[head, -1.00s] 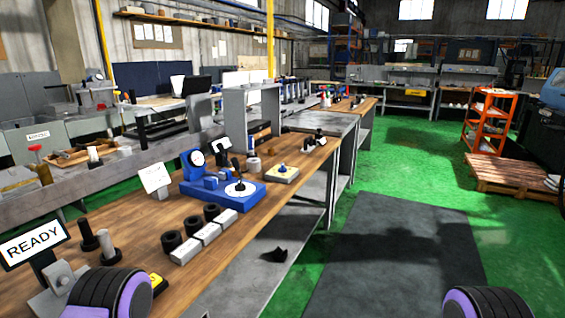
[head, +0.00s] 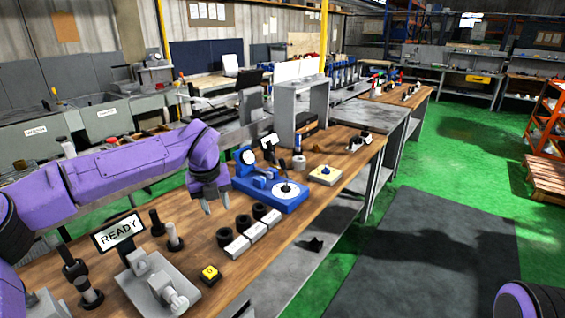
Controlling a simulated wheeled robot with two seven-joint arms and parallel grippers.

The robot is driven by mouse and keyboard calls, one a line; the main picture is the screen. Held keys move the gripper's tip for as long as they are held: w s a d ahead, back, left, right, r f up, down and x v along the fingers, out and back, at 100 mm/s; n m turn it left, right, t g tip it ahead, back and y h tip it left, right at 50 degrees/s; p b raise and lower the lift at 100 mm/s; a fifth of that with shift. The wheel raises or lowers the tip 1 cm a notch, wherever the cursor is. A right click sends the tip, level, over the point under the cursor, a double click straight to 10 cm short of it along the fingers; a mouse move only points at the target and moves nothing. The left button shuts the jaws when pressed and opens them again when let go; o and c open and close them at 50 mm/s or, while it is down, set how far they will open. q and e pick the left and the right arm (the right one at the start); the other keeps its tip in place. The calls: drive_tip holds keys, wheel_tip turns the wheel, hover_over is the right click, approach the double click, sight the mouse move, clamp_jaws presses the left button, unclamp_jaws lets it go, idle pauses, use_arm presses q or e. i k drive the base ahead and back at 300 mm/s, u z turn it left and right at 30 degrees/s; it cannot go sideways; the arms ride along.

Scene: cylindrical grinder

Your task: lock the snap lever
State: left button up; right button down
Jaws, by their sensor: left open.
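A blue gauge fixture (head: 258,190) with a round dial (head: 248,157) stands on the wooden bench. A white disc (head: 290,191) sits on its right end. A small dark lever-like part (head: 283,173) rises near the disc; it is too small to tell whether this is the snap lever or how it is set. My left gripper (head: 213,205) is open and empty, pointing down just left of the blue fixture, apparently above the bench. My right arm shows only as a purple piece at the bottom right; its gripper is out of view.
Black rings (head: 243,222) and pale blocks (head: 237,247) lie in front of the fixture. A READY sign (head: 118,231), dark posts, a grey clamp-like fixture (head: 160,283) and a yellow button box (head: 209,274) stand nearer. A pale square plate (head: 325,175) lies to the right.

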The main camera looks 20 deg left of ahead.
sight(281, 161)
drive_tip(key=i, duration=2)
